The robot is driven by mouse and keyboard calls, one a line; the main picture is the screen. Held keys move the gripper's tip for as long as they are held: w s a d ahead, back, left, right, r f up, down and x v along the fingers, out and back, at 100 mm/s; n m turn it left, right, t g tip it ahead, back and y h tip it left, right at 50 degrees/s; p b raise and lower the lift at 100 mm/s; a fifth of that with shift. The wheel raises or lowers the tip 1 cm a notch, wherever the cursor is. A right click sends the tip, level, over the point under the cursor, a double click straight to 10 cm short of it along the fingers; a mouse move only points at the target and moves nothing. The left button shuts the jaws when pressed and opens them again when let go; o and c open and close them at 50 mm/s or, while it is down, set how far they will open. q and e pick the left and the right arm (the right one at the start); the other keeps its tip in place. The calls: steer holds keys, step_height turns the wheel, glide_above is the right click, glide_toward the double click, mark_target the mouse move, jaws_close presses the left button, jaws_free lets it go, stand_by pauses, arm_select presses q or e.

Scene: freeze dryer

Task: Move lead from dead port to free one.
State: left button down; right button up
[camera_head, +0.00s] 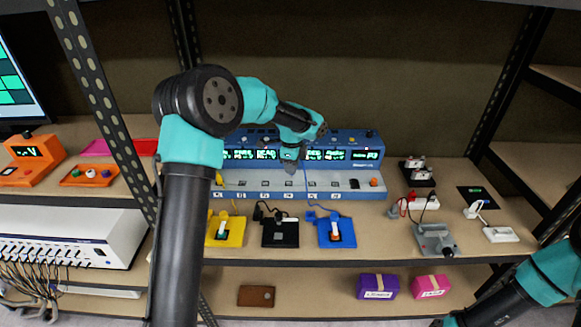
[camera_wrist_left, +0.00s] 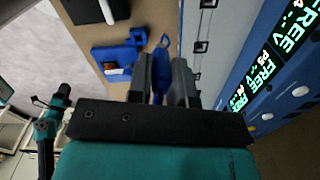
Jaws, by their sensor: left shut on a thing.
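A blue instrument panel (camera_head: 350,142) at the back of the shelf has lit green readouts; one reads DEAD (camera_head: 266,155). In the left wrist view several readouts say FREE (camera_wrist_left: 287,35). A grey ledge (camera_head: 345,185) with a row of square ports runs along its front. My left gripper (camera_head: 291,160) is above the ledge, in front of the readouts. It is shut on a blue lead (camera_wrist_left: 159,75), seen between the fingers in the left wrist view. A thin blue cable (camera_head: 306,185) hangs over the ledge. My right gripper is out of view.
Yellow (camera_head: 240,232), black (camera_head: 268,240) and blue (camera_head: 349,240) pads with small devices stand before the ledge. A grey device (camera_head: 436,240) and white blocks are to the right. Shelf posts (camera_head: 505,90) flank the bay. Purple (camera_head: 378,287) and pink (camera_head: 431,286) boxes sit below.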

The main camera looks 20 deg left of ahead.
arm_select(q)
steer(key=shift+w, duration=0.1)
steer(key=w+d, duration=0.4)
steer(key=w, duration=0.6)
steer(key=shift+d, duration=0.15)
steer(key=shift+w+f, duration=0.1)
stand_by(0.4)
steer(key=shift+f, duration=1.7)
steer(key=shift+f, duration=2.95)
steer(key=shift+f, duration=1.2)
stand_by(0.3)
